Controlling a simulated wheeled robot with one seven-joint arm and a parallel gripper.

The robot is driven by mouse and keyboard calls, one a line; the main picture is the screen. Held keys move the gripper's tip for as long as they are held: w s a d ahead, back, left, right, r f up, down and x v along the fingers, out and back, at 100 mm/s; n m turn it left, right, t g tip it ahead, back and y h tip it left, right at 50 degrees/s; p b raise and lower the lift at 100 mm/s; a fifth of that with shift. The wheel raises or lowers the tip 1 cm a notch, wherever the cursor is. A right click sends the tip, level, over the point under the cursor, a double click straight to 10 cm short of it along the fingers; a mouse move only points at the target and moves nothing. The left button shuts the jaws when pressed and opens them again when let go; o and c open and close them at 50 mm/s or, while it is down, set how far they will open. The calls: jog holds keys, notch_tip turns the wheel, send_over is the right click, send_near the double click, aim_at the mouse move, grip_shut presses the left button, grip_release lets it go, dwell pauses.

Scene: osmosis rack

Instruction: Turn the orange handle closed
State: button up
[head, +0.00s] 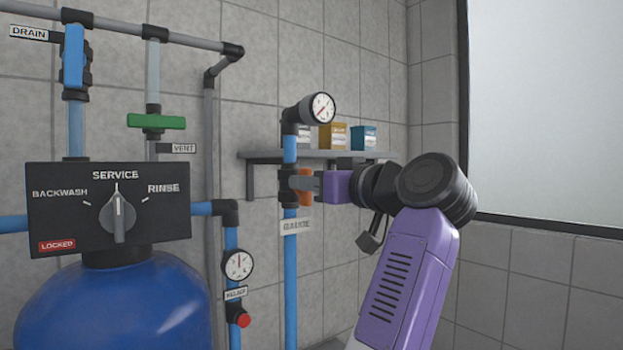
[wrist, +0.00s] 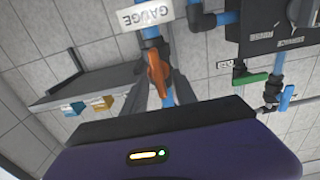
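The orange handle (head: 305,187) sits on the blue vertical gauge pipe (head: 290,262), just above its white label. In the wrist view the orange handle (wrist: 158,74) lies roughly along the pipe, slightly tilted. My gripper (head: 298,182) reaches it from the right in the head view, and a grey finger partly hides the handle there. In the wrist view my gripper (wrist: 159,84) has one grey finger on each side of the handle, spread apart. Gaps seem to show between fingers and handle; contact cannot be made out.
A wall shelf (head: 345,154) with small boxes stands behind my gripper. A round gauge (head: 322,107) tops the pipe. A green handle (head: 156,121), a control panel (head: 110,207) and a blue tank (head: 115,305) stand to the left. A window (head: 550,110) is at right.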

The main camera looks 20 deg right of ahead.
grip_shut()
jog(key=shift+m, duration=0.3)
jog(key=m, duration=1.1)
jog(key=d+f+m+p, duration=0.1)
jog(key=m, duration=0.5)
jog(key=shift+w+f, duration=0.1)
jog(key=shift+w, duration=0.1)
jog(key=shift+m, duration=0.3)
dwell(0.4)
grip_release()
